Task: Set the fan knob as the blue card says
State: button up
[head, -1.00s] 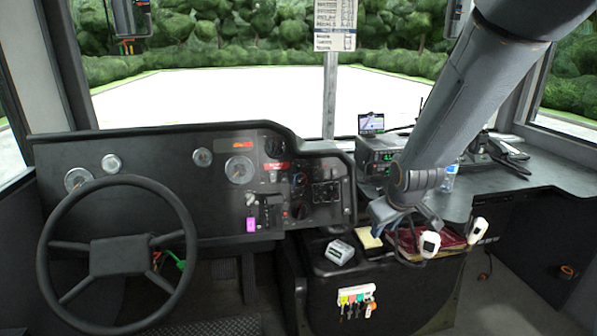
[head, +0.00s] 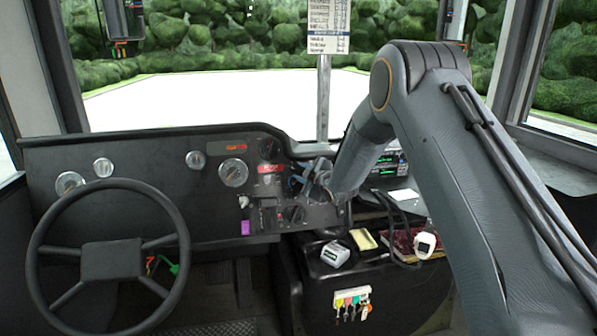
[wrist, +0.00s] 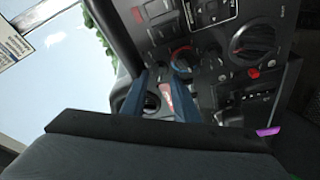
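The dash panel (head: 125,190) carries several dark knobs, and I cannot tell which one is the fan knob. In the wrist view, a large black knob (wrist: 253,43) with a red button below it is at upper right. A smaller knob with a blue and red ring (wrist: 181,58) is near the right fingertip. A round black control (wrist: 152,100) and a red label show between the fingers. My gripper (wrist: 162,77) is open and empty over the panel; it also shows in the head view (head: 309,176). I cannot pick out a blue card; a printed sheet (head: 328,28) hangs on the windscreen post, too small to read.
The steering wheel (head: 112,258) is at left. A lower console holds a grey box (head: 335,254), a yellow pad (head: 363,239), a white handset (head: 425,244) and several coloured keys (head: 350,303). A purple tag (head: 245,227) is on the panel. My arm covers much of the right side.

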aim_at(296, 169)
jog(key=shift+x, duration=1.6)
grip_shut()
